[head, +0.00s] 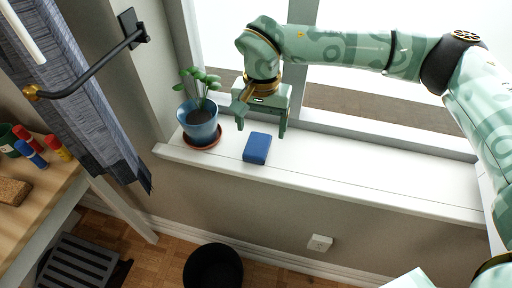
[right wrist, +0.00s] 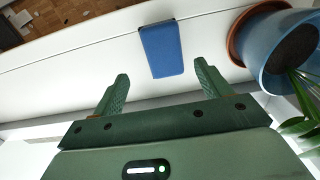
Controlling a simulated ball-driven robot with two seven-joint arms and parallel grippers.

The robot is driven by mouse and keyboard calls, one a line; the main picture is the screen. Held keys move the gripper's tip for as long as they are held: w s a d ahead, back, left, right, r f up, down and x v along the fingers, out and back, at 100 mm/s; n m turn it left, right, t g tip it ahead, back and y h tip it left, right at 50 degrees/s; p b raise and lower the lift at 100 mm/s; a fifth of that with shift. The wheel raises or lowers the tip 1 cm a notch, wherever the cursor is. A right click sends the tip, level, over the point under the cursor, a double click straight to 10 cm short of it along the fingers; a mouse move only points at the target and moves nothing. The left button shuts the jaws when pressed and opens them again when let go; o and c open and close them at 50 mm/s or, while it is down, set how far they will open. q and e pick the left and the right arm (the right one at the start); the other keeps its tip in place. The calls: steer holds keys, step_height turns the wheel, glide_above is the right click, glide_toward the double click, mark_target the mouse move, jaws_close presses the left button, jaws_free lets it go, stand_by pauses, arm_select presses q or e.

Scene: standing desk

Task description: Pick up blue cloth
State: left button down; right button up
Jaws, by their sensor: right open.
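The blue cloth (head: 257,148) is a small folded block lying on the white windowsill, right of the potted plant. In the right wrist view the cloth (right wrist: 161,50) lies ahead of the fingertips, between their lines and apart from them. My right gripper (head: 260,126) is open and empty, just above and behind the cloth on the window side. Its two fingers also show in the right wrist view (right wrist: 162,75), spread wider than the cloth. My left gripper is not in view.
A plant in a blue pot (head: 203,130) on a terracotta saucer (head: 187,143) stands close left of the cloth. The windowsill (head: 370,185) is clear to the right. A dark curtain (head: 90,100) hangs at left, above a wooden desk (head: 50,195) with markers. A black bin (head: 213,268) stands below.

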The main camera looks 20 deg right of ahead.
mark_target(256, 146)
steer(key=shift+s+f, duration=0.1)
steer(key=shift+f, duration=0.65)
steer(key=f+b, duration=0.1)
steer(key=f, duration=0.1)
steer(key=a+f+b, duration=0.1)
steer(key=f, duration=0.2)
steer(key=shift+s+b, duration=0.1)
steer(key=shift+b, duration=0.25)
steer(key=shift+r, duration=0.1)
steer(key=shift+a, duration=0.1)
steer(key=c, duration=1.1)
